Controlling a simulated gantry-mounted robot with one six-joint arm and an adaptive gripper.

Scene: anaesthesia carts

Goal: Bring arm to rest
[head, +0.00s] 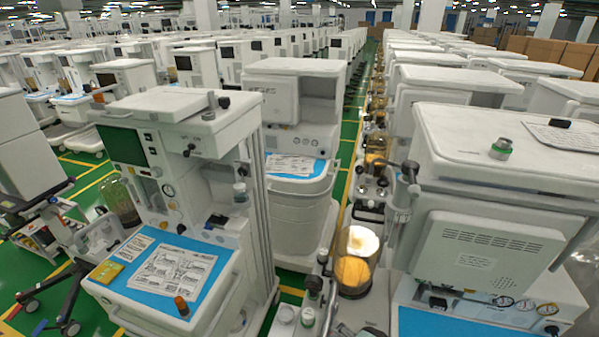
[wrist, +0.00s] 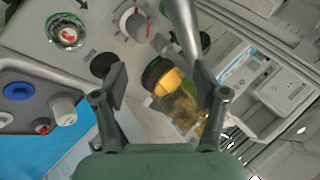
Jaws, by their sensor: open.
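My gripper (wrist: 162,82) shows in the wrist view with its two dark fingers spread apart and nothing held between them. Beyond the fingers is a clear canister with a dark lid and yellow-amber contents (wrist: 180,98), partly covered by the right finger. A grey pole (wrist: 185,28) comes down close to the right fingertip; I cannot tell whether they touch. A round dark knob (wrist: 103,64) lies behind the left fingertip. I cannot make out my arm or gripper in the head view.
In the head view, an anaesthesia cart (head: 180,110) with a blue worktop stands left, and another cart (head: 490,240) stands close at right. A canister with yellow granules (head: 353,270) sits between them. Rows of carts fill the back. Green floor (head: 88,205) shows at left.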

